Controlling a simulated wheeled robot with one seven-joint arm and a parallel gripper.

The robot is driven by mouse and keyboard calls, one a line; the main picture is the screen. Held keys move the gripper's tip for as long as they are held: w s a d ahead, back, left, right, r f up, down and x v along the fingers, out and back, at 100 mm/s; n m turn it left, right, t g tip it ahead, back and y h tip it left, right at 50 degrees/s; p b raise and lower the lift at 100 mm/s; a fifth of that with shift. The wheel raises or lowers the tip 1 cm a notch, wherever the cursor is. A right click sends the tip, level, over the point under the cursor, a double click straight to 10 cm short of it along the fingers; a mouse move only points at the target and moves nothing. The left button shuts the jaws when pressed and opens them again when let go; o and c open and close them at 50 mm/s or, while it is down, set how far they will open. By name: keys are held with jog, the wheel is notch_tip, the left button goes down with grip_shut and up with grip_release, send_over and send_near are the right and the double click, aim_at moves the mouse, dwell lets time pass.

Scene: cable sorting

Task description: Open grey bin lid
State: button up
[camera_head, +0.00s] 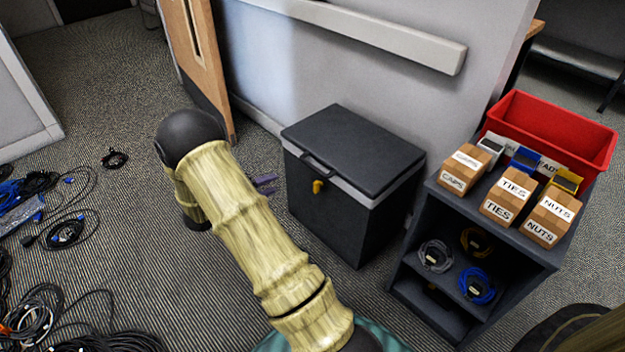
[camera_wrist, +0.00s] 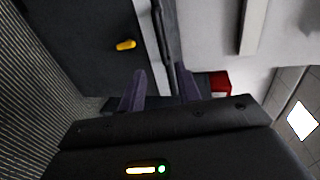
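The grey bin (camera_head: 335,220) is a dark box standing on the carpet against the wall. Its lid (camera_head: 355,147) lies flat and closed, above a pale band. A dark handle (camera_head: 318,164) is on the lid's front edge, with a yellow latch (camera_head: 318,187) just below. My gripper (camera_head: 264,184) is at the bin's left front, mostly hidden behind my arm; its purple fingertips point toward the bin. In the wrist view my gripper (camera_wrist: 160,88) has its fingers apart with nothing held. The latch (camera_wrist: 126,45) and handle (camera_wrist: 160,40) lie ahead of the fingertips, apparently not touching.
A dark shelf unit (camera_head: 405,288) stands right of the bin, with labelled boxes (camera_head: 512,194) on top and cable coils inside. A red bin (camera_head: 555,127) is behind them. A wooden door (camera_head: 203,60) is behind left. Loose cables (camera_head: 65,230) lie on the left floor.

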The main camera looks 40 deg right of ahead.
aim_at(311, 167)
jog(key=shift+s, duration=0.1)
jog(key=shift+d, duration=0.15)
jog(key=b+x, duration=0.7)
jog(key=x, duration=0.9)
jog(key=shift+d+f, duration=0.25)
jog(key=shift+d, duration=0.3)
grip_shut()
